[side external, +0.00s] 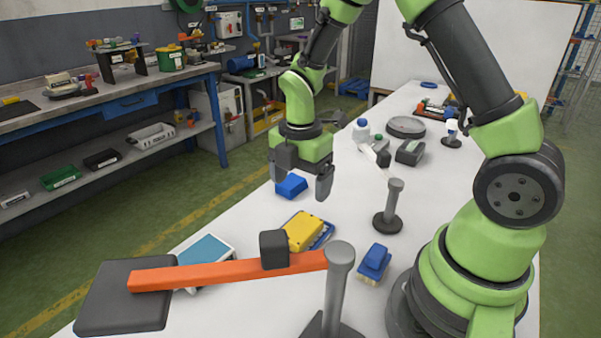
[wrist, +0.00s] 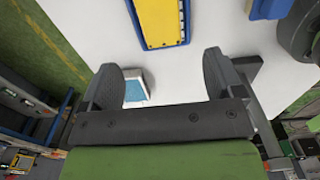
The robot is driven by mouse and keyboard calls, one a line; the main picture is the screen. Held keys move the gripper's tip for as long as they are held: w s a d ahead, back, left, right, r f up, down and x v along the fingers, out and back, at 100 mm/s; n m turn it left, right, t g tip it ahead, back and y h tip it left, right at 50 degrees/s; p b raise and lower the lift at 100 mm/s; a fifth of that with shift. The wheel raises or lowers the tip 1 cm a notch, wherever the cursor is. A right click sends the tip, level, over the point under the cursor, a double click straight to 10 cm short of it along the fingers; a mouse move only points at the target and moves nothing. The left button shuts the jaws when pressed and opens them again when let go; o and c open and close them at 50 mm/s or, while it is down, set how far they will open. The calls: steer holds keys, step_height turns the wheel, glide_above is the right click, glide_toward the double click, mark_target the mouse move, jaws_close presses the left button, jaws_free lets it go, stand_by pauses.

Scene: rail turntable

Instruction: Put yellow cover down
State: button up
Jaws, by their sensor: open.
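The yellow cover (side external: 304,229) lies on the table on top of a blue base (side external: 325,236), whose edge shows around it. In the wrist view the yellow cover (wrist: 159,22) is at the top centre with blue along both sides, and its far end is cut off by the frame. My gripper (side external: 303,190) is open and empty, above the table and behind the cover in the side view. In the wrist view its two fingers (wrist: 160,66) are wide apart, with the cover beyond the tips and not touching them.
An orange bar (side external: 200,273) with a black block (side external: 273,250) runs between a dark plate (side external: 120,300) and a grey post (side external: 338,280). A blue block (side external: 291,186), a blue-topped white box (side external: 207,249), a blue brush-like item (side external: 374,261) and another post (side external: 392,205) stand nearby.

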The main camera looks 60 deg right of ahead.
steer(key=s+a+r+m+t, duration=0.2)
steer(key=s+r+m+t, duration=0.15)
steer(key=r+m, duration=0.7)
steer(key=s+a+r+m+t+y, duration=0.2)
steer(key=s+a+r+m+t, duration=0.1)
steer(key=s+r+m, duration=0.5)
steer(key=s+m, duration=0.3)
steer(key=shift+a+r+m+t, duration=0.3)
steer(key=shift+a+m+t, duration=0.05)
steer(key=shift+a, duration=0.05)
